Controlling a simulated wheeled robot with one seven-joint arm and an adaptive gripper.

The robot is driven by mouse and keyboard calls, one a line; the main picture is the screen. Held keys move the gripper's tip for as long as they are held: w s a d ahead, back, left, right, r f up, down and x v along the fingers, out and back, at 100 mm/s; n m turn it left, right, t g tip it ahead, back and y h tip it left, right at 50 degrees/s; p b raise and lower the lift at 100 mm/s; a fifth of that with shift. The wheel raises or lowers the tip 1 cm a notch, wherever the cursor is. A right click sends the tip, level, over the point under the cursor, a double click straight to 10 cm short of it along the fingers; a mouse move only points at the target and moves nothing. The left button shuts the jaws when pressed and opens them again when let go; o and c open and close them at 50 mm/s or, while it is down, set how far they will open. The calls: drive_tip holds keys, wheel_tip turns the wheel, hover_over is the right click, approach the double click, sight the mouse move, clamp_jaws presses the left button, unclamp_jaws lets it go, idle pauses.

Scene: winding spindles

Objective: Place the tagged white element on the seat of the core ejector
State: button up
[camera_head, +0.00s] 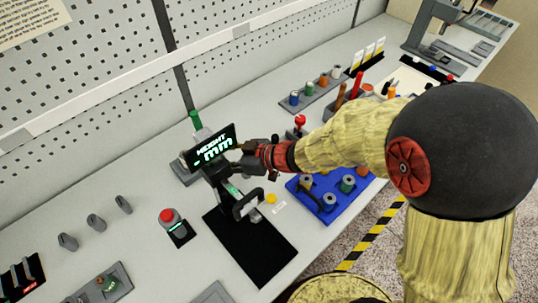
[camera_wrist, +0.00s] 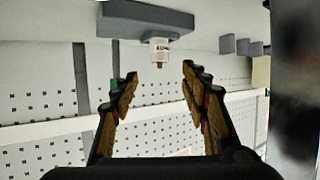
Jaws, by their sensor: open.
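My gripper (camera_head: 250,152) is beside the black display in the head view, its fingers partly hidden. In the wrist view my gripper (camera_wrist: 159,75) is open, with nothing between its fingers. A white cylindrical element (camera_wrist: 160,44) with a brown tip is just beyond the fingertips, roughly in line with the gap and apart from them. It is against a grey block (camera_wrist: 143,20). The wrist picture looks upside down, so the element seems to stand on this block. A tag on it is too small to make out. I cannot tell which device is the core ejector.
The display (camera_head: 213,148) reads "HEIGHT -- mm" on a stand over a black mat (camera_head: 250,248). A blue tray (camera_head: 316,207) with several spools lies right of it. A red button (camera_head: 169,216) is at the left. A rack (camera_head: 312,94) of coloured spools stands behind my arm.

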drive_tip(key=w+d+r+m+t+h, duration=0.2)
drive_tip(key=w+d+r+t+h, duration=0.15)
drive_tip(key=d, duration=0.25)
drive_tip(key=w+d+r+m+t+h, duration=0.2)
drive_tip(key=w+d+r, duration=0.25)
drive_tip(key=d, duration=0.25)
drive_tip(key=s+d+r+m+t+h, duration=0.1)
drive_tip(key=d+r+m+h, duration=0.15)
drive_tip(key=d, duration=0.45)
drive_tip(key=s+d+r+m+h, duration=0.1)
drive_tip(key=d+r+m+h, duration=0.15)
drive_tip(key=d, duration=0.35)
drive_tip(key=s+d+m+g+h, duration=0.2)
drive_tip(key=s+d+m+h, duration=0.1)
drive_tip(key=s+d, duration=0.65)
drive_tip(key=s+a+m+g, duration=0.2)
drive_tip(key=s+a+g, duration=0.1)
drive_tip(key=s, duration=1.1)
drive_tip(key=shift+s+f+y, duration=0.15)
drive_tip(key=shift+s+y, duration=0.1)
drive_tip(key=shift+y, duration=0.2)
